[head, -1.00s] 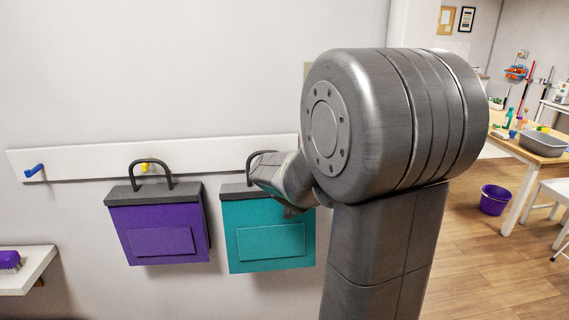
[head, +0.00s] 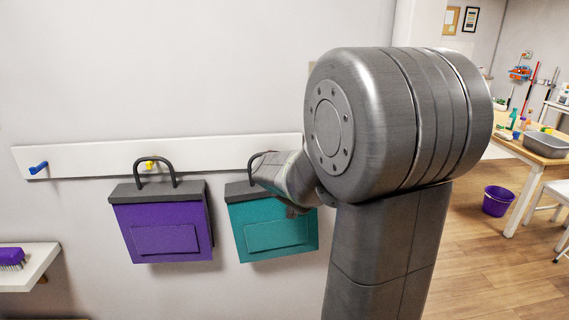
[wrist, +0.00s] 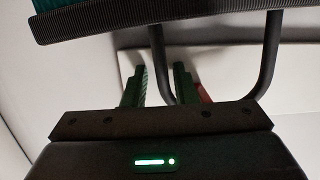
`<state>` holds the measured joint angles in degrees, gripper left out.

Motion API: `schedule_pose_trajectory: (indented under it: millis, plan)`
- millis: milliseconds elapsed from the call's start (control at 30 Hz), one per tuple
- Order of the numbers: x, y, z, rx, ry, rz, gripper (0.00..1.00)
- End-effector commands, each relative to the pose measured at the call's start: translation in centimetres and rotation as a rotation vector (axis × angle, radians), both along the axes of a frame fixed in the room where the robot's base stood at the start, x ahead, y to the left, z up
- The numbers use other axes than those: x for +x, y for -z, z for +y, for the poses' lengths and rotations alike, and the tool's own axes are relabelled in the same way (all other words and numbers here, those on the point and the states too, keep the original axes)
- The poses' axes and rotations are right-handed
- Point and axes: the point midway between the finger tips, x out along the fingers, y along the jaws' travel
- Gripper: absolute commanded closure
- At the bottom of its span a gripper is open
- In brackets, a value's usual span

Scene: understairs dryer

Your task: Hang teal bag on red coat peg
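The teal bag (head: 275,230) is in front of the wall rail (head: 100,158), right of the purple bag. Its dark handle (head: 250,164) is partly hidden by my gripper. In the wrist view the handle (wrist: 270,60) appears upside down, and the teal body (wrist: 46,5) is at the top left corner. My gripper (wrist: 160,78) is open, with one side of the handle between its green fingers and small gaps visible. A bit of the red coat peg (wrist: 204,93) shows behind the right finger, within the loop's outline. Whether the handle rests on the peg is not clear.
A purple bag (head: 165,230) hangs at a yellow peg (head: 150,164), close on the left. A blue peg (head: 38,167) is free at the far left. A white shelf (head: 35,272) with a purple brush (head: 10,258) juts out below. A table and purple bucket (head: 497,201) stand far right.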

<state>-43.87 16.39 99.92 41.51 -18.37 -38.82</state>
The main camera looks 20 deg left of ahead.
Motion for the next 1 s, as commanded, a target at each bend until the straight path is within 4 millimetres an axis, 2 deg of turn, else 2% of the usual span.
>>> schedule_pose_trajectory:
  millis: [33, 167, 700, 1000]
  plan:
    - [0.1, 0.6, -0.3, -0.004, 0.006, 0.010, 0.63]
    - [-0.8, 0.2, -0.7, -0.002, 0.005, 0.007, 0.63]
    - [-9.3, -2.7, -5.1, 0.003, -0.004, -0.007, 0.63]
    - [-12.2, -3.2, -6.7, 0.001, -0.004, -0.008, 0.63]
